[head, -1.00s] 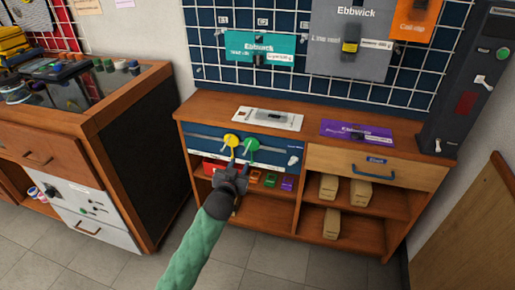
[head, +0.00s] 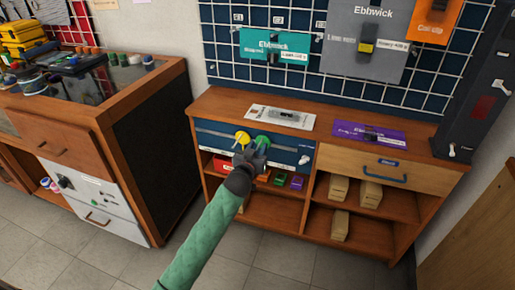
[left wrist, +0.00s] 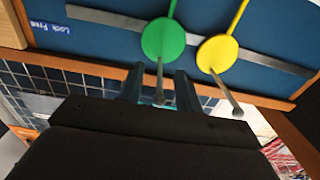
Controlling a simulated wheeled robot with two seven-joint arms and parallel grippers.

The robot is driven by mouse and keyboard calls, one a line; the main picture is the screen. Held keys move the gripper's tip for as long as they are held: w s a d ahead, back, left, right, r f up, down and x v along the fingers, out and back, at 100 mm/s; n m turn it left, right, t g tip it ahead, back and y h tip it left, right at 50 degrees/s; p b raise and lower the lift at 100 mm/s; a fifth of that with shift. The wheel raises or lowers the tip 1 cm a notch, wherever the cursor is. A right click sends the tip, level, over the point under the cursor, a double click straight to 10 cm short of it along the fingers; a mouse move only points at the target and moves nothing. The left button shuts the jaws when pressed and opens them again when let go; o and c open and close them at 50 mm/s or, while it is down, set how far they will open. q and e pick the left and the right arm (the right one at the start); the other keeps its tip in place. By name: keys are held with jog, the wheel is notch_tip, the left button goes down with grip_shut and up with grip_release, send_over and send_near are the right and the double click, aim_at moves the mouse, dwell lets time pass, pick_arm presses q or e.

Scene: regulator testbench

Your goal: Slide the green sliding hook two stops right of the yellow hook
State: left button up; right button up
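The green sliding hook (head: 262,141) is a round disc with a peg on a metal rail across a blue panel. The yellow hook (head: 242,138) is on the same rail just left of it. My left gripper (head: 252,157) is at the green hook, just below its disc. In the left wrist view, which shows the panel upside down, the green hook (left wrist: 163,39) has its peg between my two open fingers (left wrist: 159,87), with visible gaps. The yellow hook (left wrist: 217,54) lies outside the fingers. My right gripper is not in view.
The rail (left wrist: 108,18) runs free beyond the green hook towards a "Lock Free" label (left wrist: 50,28). The panel sits in a wooden cabinet (head: 310,208) with shelves below. A wooden drawer (head: 345,165) with a blue handle is to the right.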

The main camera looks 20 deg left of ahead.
pick_arm(q)
jog(key=shift+w, duration=0.15)
jog(key=shift+c, duration=0.4)
grip_shut()
jog(key=shift+d, duration=0.1)
jog(key=d+p, duration=0.1)
jog(key=d, duration=0.7)
jog(key=shift+s+d, duration=0.2)
jog(key=shift+d, duration=0.15)
jog(key=shift+f, duration=0.1)
jog(key=shift+o, duration=0.4)
grip_release()
jog(key=shift+d, duration=0.15)
